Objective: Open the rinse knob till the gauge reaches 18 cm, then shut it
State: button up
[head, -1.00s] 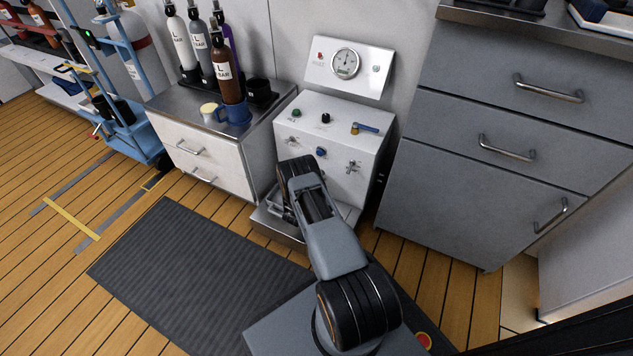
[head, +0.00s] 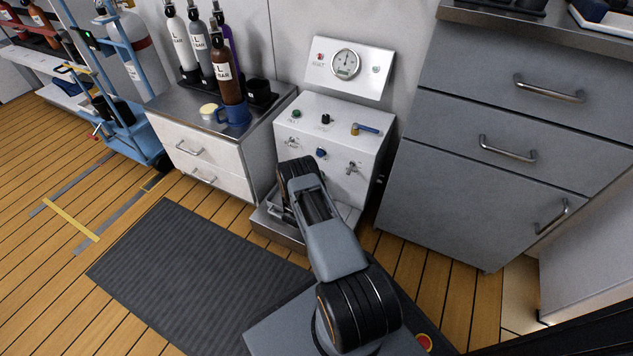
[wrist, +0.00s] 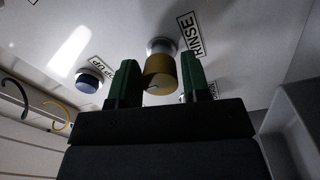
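In the wrist view a brass-coloured knob (wrist: 160,76) stands out from a white panel beside a RINSE label (wrist: 188,34). My gripper (wrist: 160,78) has one green finger on each side of this knob, very close to it. Whether the fingers press on it is not clear. In the head view my arm hides the gripper and this knob. The round gauge (head: 345,64) is on the backplate above the white cabinet (head: 343,142). Its reading is too small to make out.
A blue knob (wrist: 90,80) sits left of my fingers in the wrist view. The cabinet also carries a green knob (head: 296,114), a black knob (head: 326,119) and a blue-handled lever (head: 365,129). Grey drawers (head: 493,140) stand close on the right.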

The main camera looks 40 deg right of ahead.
jog(key=shift+o, duration=1.4)
jog(key=shift+r, duration=0.15)
jog(key=shift+r, duration=0.3)
jog(key=o, duration=0.4)
jog(key=r+p, duration=0.1)
jog(key=r, duration=0.1)
jog(key=s+r+p, duration=0.1)
jog(key=r+p, duration=0.1)
jog(key=shift+a+r, duration=0.2)
jog(key=s+r+p, duration=0.1)
jog(key=r, duration=0.1)
jog(key=s+a+r+p, duration=0.2)
jog(key=s+r, duration=0.1)
jog(key=shift+a+r+p, duration=0.1)
jog(key=shift+r+p, duration=0.2)
jog(key=shift+p, duration=0.1)
jog(key=c, duration=0.4)
jog(key=s+a+r+p, duration=0.2)
jog(key=s+a+p, duration=0.1)
jog(key=s, duration=0.4)
jog(key=shift+s+a, duration=0.25)
jog(key=shift+s, duration=0.1)
jog(key=shift+r, duration=0.1)
